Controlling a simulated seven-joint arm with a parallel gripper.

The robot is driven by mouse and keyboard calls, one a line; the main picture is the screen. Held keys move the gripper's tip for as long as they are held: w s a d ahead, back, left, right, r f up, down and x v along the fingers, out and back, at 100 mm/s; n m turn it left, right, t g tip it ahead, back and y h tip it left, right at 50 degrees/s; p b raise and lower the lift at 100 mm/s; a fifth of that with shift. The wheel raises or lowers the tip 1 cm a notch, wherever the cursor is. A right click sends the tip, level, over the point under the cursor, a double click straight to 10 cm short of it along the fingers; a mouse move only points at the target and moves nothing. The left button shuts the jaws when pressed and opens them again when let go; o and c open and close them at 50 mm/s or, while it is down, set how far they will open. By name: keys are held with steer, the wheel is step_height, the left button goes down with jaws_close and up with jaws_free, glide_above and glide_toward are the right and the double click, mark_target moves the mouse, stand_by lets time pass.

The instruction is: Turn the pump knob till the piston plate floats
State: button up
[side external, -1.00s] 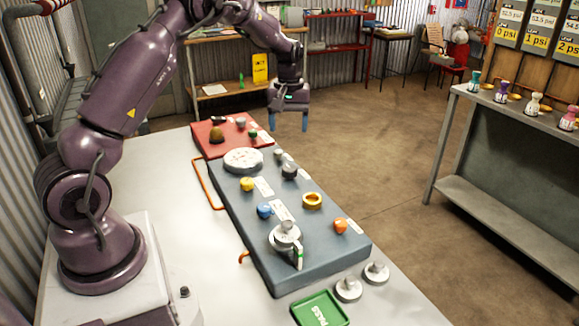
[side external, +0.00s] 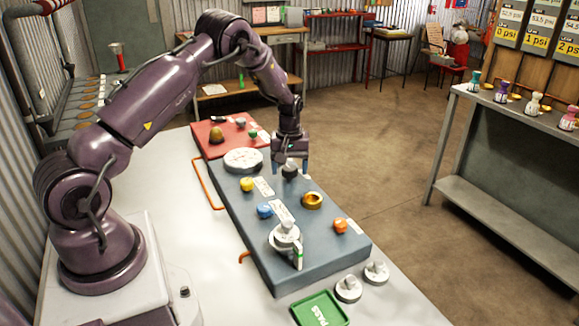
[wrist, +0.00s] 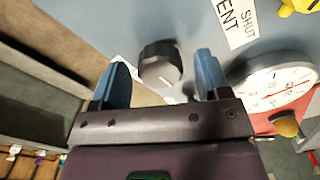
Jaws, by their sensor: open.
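A black round knob (side external: 289,173) with a white pointer line stands on the blue-grey panel (side external: 268,265). My gripper (side external: 290,165) points down over it. In the wrist view, the black knob (wrist: 160,64) lies between my two open blue fingers, with gaps on both sides and no visible contact. A pale round metal plate (side external: 284,238), which looks like the piston plate, sits at the panel's near end beside a small upright piece with a green mark. I cannot tell whether the plate floats. No readable label shows which knob is the pump's.
A white dial gauge (side external: 243,161) lies left of my gripper. Yellow (side external: 246,184), blue (side external: 265,210) and orange (side external: 340,226) knobs and a brass ring (side external: 312,200) stand on the panel. Two metal weights (side external: 348,289) and a green tray (side external: 320,309) are at the near end.

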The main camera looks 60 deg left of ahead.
mark_target(290, 167)
steer(key=shift+c, duration=0.3)
steer(key=c, duration=0.9)
steer(key=shift+m, duration=1.3)
steer(key=o, duration=1)
steer(key=shift+c, duration=0.2)
step_height(290, 167, up, 13)
